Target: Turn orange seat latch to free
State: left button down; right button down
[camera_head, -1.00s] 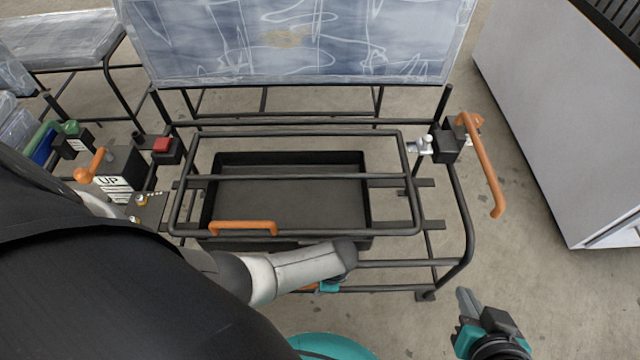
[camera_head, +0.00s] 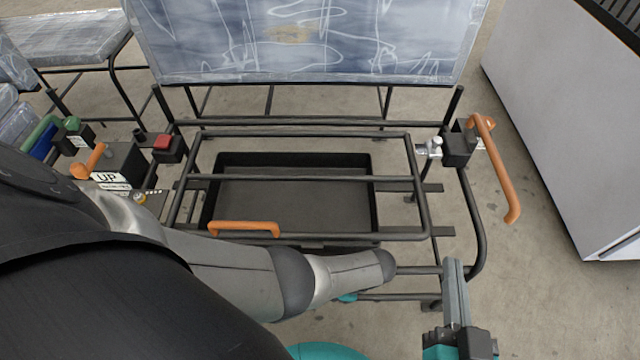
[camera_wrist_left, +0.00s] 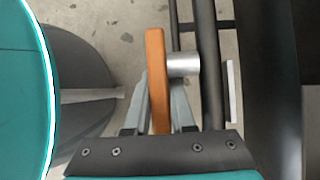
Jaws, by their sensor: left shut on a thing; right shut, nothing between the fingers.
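In the left wrist view an orange latch handle (camera_wrist_left: 156,55) stands between my left gripper's fingers, and the left gripper (camera_wrist_left: 158,88) is shut on it. A silver pivot (camera_wrist_left: 184,64) joins the handle to a dark frame tube on its right. In the head view my left arm covers this handle and most of the left gripper; only a bit of teal shows below the arm at the front rail. My right gripper (camera_head: 455,270) is shut and empty, pointing up by the frame's front right corner.
The black seat frame (camera_head: 300,134) carries another orange handle (camera_head: 243,228) above a black tray (camera_head: 374,200). A long orange lever (camera_head: 499,175) hangs at the right. A red button (camera_head: 163,142) and orange lever (camera_head: 88,162) are at left. A grey cabinet (camera_head: 565,110) stands right.

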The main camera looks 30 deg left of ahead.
pick_arm(q)
jog(key=shift+a, duration=0.1)
pick_arm(e)
jog(key=shift+s+a+r+t, duration=0.1)
jog(key=shift+s+r+t, duration=0.1)
jog(key=shift+t, duration=0.2)
pick_arm(q)
jog(key=shift+s, duration=0.1)
jog(key=c, duration=0.8)
grip_release()
jog(key=shift+o, duration=0.2)
